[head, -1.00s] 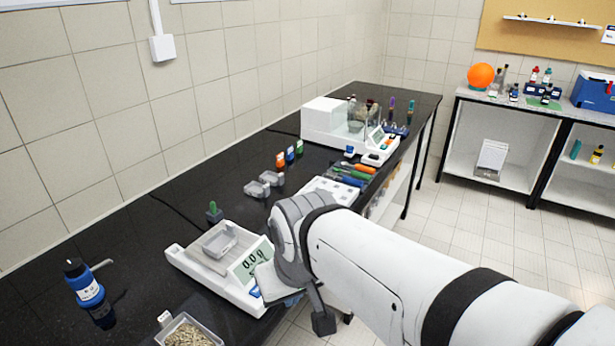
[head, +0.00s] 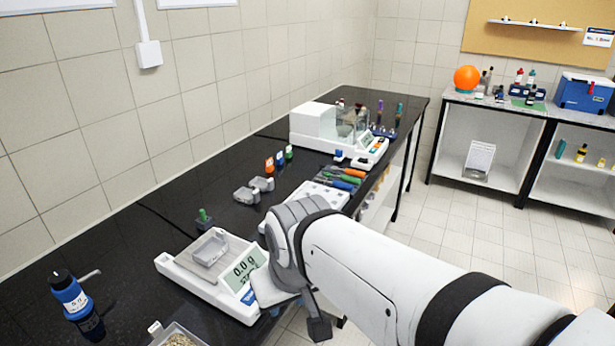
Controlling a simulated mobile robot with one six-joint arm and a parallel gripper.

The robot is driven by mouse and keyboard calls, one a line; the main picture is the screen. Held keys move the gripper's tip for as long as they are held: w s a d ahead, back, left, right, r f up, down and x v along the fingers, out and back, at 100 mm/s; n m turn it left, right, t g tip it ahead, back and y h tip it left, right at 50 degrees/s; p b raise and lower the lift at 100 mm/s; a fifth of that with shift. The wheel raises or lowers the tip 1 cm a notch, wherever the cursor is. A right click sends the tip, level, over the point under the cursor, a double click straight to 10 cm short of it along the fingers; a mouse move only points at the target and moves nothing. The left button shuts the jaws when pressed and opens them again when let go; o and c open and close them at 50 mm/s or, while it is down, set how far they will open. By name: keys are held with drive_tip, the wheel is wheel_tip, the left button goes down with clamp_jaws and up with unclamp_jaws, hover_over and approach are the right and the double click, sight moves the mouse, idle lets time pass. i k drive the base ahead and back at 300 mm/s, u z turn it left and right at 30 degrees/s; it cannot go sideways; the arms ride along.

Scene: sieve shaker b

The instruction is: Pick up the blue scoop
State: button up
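Several tools with coloured handles lie side by side on the black bench beyond my wrist. One has a blue handle (head: 346,180), beside orange and green ones; it may be the blue scoop, but its head is too small to make out. My arm reaches in from the lower right, and its wrist is bent over the bench's front edge beside the balance. Only a dark grey end part of my gripper (head: 318,328) shows below the wrist, well short of the tools. Its fingers are mostly hidden, so I cannot tell whether it is open or holds anything.
A balance (head: 190,268) reading 0.0 g bears a grey tray, left of my wrist. A blue bottle (head: 70,292) and a container of grains (head: 180,339) are nearer. A white rack (head: 322,194), small grey trays (head: 247,194) and a second balance (head: 312,122) stand farther along.

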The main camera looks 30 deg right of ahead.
sight(333, 183)
drive_tip(key=z, duration=2.55)
drive_tip(key=i, duration=2.35)
drive_tip(key=u, duration=0.55)
drive_tip(key=k, duration=0.1)
drive_tip(key=u, duration=2.5)
drive_tip(key=i, duration=0.65)
